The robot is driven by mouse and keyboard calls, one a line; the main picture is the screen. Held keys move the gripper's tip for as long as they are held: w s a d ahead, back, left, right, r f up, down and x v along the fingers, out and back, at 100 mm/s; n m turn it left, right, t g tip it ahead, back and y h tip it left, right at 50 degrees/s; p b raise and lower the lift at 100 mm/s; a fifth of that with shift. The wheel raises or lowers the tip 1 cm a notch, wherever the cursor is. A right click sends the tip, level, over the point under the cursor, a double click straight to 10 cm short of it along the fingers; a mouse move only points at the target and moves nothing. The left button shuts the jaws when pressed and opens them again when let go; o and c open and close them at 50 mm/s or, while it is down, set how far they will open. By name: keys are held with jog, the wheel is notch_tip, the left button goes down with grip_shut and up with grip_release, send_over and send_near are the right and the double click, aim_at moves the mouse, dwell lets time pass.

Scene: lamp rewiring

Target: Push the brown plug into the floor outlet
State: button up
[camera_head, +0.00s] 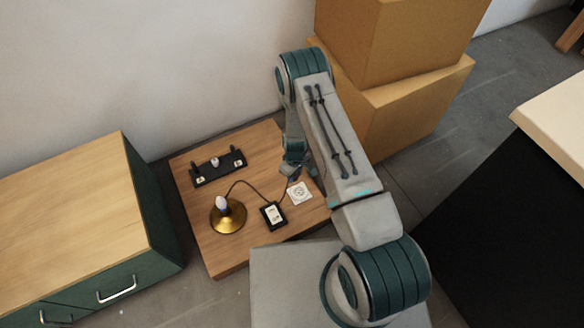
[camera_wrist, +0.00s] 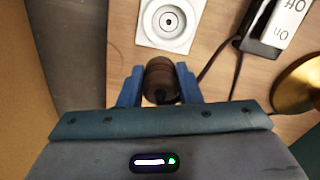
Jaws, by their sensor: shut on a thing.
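My gripper (camera_wrist: 159,69) is shut on the brown plug (camera_wrist: 161,84), which sits between its two blue fingers in the wrist view. The floor outlet (camera_wrist: 169,22) is a white square plate with a round socket, just beyond the plug and apart from it in that picture. In the head view my gripper (camera_head: 293,174) is just above and left of the outlet (camera_head: 299,193). The plug is too small and hidden to make out there. The plug's prongs and its height over the board cannot be seen.
A black switch box (camera_head: 273,215) with a white On/Off rocker lies left of the outlet, corded to a brass lamp base (camera_head: 228,215). A black holder (camera_head: 218,167) stands at the back of the wooden board (camera_head: 190,205). Cardboard boxes (camera_head: 410,105) are at right, a green cabinet (camera_head: 150,215) at left.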

jog(key=p, duration=0.1)
send_over(300, 194)
dwell(0.4)
jog(key=shift+f, duration=0.1)
dwell(0.4)
jog(key=shift+f+b, duration=1.75)
jog(key=shift+f, duration=0.2)
jog(key=shift+s+f+b, duration=0.1)
jog(key=shift+f+b, duration=0.2)
jog(key=shift+b, duration=0.1)
